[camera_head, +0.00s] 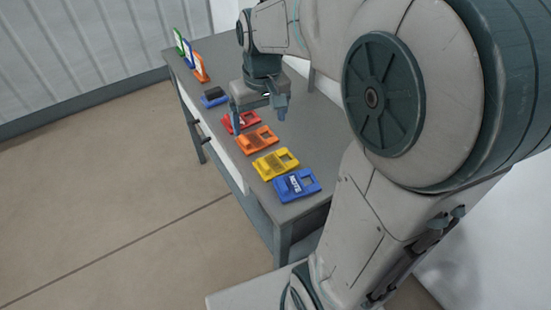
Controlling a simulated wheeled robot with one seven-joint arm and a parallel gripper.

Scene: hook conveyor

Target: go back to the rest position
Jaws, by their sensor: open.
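My gripper (259,115) points down over the grey table, with its two fingers spread apart and nothing seen between them. It is above or close to the red piece (240,122), which its fingers partly cover. I cannot tell the exact height of the fingertips over the table. My arm reaches in from the right and fills much of that side of the view.
The grey table (224,147) bears orange (257,139), yellow (275,163) and blue (296,185) pieces in a row. A dark-topped blue block (214,97) lies farther back. Green, blue and orange frames (200,68) stand at the far end. Open floor (110,190) lies left.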

